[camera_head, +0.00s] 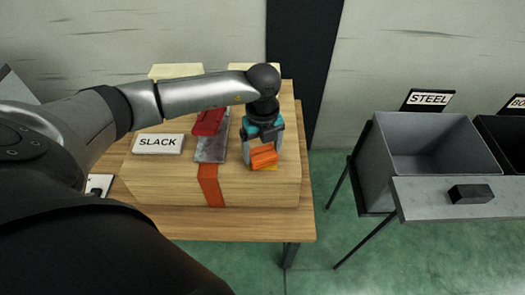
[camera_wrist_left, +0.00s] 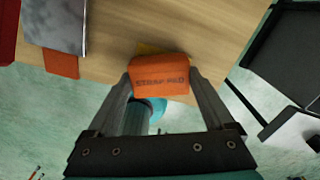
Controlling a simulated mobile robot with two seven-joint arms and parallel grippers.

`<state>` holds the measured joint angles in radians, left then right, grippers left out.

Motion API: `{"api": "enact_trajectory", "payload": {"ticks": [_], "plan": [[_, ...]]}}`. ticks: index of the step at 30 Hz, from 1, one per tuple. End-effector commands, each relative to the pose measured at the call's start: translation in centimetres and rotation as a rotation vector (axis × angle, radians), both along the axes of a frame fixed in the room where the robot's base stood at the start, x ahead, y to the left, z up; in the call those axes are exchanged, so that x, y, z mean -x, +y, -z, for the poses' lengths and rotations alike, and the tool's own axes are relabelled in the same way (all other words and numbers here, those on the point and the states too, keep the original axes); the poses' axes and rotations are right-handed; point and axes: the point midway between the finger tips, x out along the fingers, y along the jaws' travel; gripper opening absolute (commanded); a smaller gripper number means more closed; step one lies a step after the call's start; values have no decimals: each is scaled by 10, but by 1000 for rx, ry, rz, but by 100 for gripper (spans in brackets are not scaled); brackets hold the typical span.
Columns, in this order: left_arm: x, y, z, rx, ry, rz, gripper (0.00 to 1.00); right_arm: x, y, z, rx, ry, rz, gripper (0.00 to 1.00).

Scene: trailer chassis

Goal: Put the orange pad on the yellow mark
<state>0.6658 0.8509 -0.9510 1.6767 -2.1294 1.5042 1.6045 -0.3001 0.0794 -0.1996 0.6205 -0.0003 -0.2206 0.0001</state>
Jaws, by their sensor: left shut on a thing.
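The orange pad (camera_head: 263,158), lettered "STRAP PAD" in the left wrist view (camera_wrist_left: 160,77), is between the fingers of my left gripper (camera_head: 262,150). The gripper is shut on it and comes down from above at the right part of the wooden box top. A bit of the yellow mark (camera_head: 271,168) shows at the pad's lower edge; in the wrist view a yellow patch (camera_wrist_left: 148,48) shows just beyond the pad. The pad covers the rest of the mark. I cannot tell whether the pad touches the wood. My right gripper is not in view.
Left of the pad, a red strap (camera_head: 211,186) with a grey metal plate (camera_head: 211,149) and red buckle (camera_head: 208,122) runs over the wooden box (camera_head: 170,186). A "SLACK" label (camera_head: 158,143) lies farther left. A grey "STEEL" bin (camera_head: 425,150) and a shelf with a dark block (camera_head: 470,194) stand right.

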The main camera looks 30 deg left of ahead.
Motion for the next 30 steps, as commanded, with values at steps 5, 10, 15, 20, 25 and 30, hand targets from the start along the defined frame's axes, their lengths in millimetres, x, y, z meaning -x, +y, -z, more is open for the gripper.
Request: {"api": "enact_trajectory", "payload": {"ticks": [5, 10, 15, 20, 25, 30], "plan": [[0, 0, 1, 0, -1, 1, 26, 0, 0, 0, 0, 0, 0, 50], [0, 0, 4, 1, -1, 0, 26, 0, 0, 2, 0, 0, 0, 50], [0, 0, 4, 0, 0, 1, 100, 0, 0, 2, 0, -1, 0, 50], [0, 0, 4, 0, 0, 0, 100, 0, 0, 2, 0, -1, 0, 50], [0, 0, -1, 1, -1, 0, 100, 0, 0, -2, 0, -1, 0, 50], [-1, 0, -30, 1, -4, 2, 100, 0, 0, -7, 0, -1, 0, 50]]}}
